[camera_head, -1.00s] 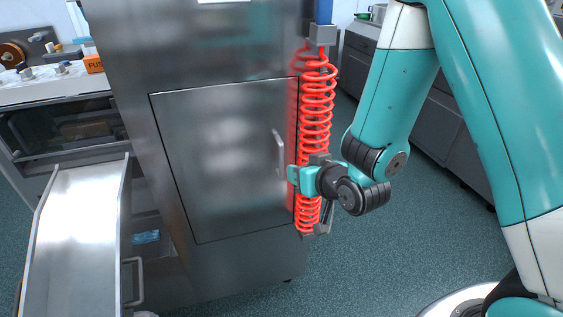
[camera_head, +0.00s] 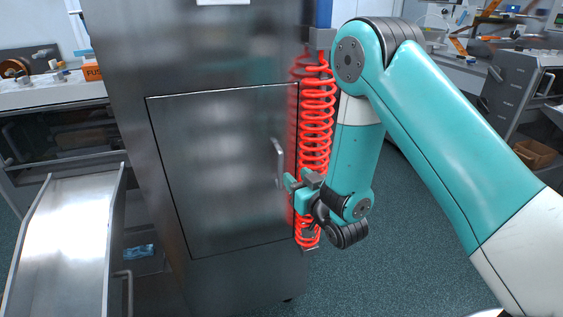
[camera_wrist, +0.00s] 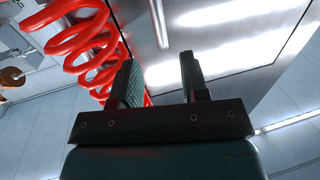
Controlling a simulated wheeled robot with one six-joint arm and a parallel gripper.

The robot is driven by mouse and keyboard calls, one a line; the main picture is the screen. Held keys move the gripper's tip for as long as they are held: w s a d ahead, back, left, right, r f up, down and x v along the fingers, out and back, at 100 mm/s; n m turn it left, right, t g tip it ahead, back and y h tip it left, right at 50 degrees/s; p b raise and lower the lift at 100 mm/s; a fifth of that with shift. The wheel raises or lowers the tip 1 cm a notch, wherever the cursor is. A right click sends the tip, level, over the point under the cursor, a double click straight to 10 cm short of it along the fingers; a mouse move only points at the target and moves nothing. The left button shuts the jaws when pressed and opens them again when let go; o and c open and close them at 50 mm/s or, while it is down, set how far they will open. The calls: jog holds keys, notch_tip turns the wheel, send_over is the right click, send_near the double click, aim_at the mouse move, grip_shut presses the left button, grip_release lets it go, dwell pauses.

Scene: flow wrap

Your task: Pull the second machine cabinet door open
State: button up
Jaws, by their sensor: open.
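The machine cabinet door (camera_head: 225,165) is a grey metal panel outlined by a dark seam, and it looks shut. Its vertical bar handle (camera_head: 279,162) is near the door's right edge. My gripper (camera_head: 290,183) is beside the lower end of the handle, at its right. In the wrist view my gripper (camera_wrist: 160,82) has its two fingers apart with nothing between them. The handle (camera_wrist: 159,22) shows there beyond the fingertips, a little above and between them. Whether a finger touches the handle cannot be told.
A red coiled hose (camera_head: 317,125) hangs along the cabinet's right side, close behind my gripper; it also shows in the wrist view (camera_wrist: 82,38). A metal chute (camera_head: 65,235) stands at the left. The floor (camera_head: 400,270) to the right is clear.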

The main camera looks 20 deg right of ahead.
aim_at(282, 163)
jog(key=w+p, duration=0.1)
jog(key=w, duration=0.1)
jog(key=w+a, duration=0.1)
jog(key=w, duration=0.1)
jog(key=w+p, duration=0.1)
jog(key=w, duration=0.2)
jog(key=shift+a+r+p, duration=0.25)
jog(key=shift+r+p, duration=0.05)
jog(key=shift+p, duration=0.05)
jog(key=shift+w+a+f+p, duration=0.15)
jog(key=shift+w+p, duration=0.15)
jog(key=shift+w, duration=0.15)
jog(key=shift+w+f+p, duration=0.15)
jog(key=shift+w+p, duration=0.1)
jog(key=shift+w, duration=0.15)
grip_shut()
